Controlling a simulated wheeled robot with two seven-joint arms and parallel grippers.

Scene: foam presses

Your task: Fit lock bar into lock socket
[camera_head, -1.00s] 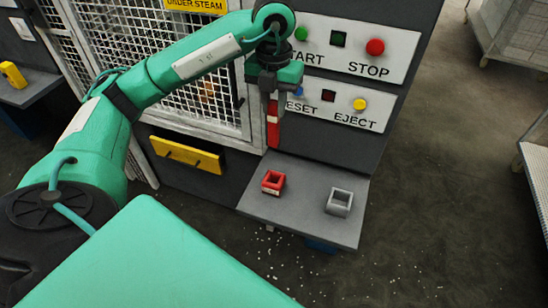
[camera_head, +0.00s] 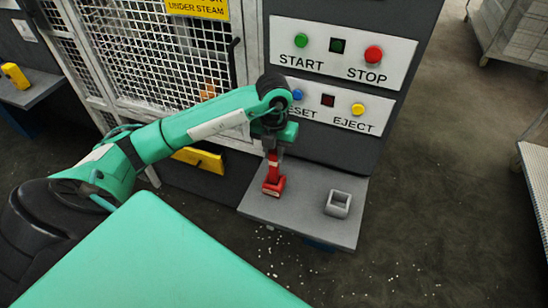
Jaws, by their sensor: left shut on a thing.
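The red lock bar (camera_head: 273,166) stands about upright in my left gripper (camera_head: 271,150), which is shut on its upper part. The bar's lower end is at the red square socket (camera_head: 274,186) on the grey shelf. The bar hides most of the socket's opening, and I cannot tell how deep the bar sits in it. A grey square socket (camera_head: 338,203), open and empty, stands to the right on the same shelf. My right gripper is not in view.
The grey shelf (camera_head: 300,217) juts from the dark press below the START, STOP and EJECT button panels (camera_head: 342,50). Shelf space between the sockets is clear.

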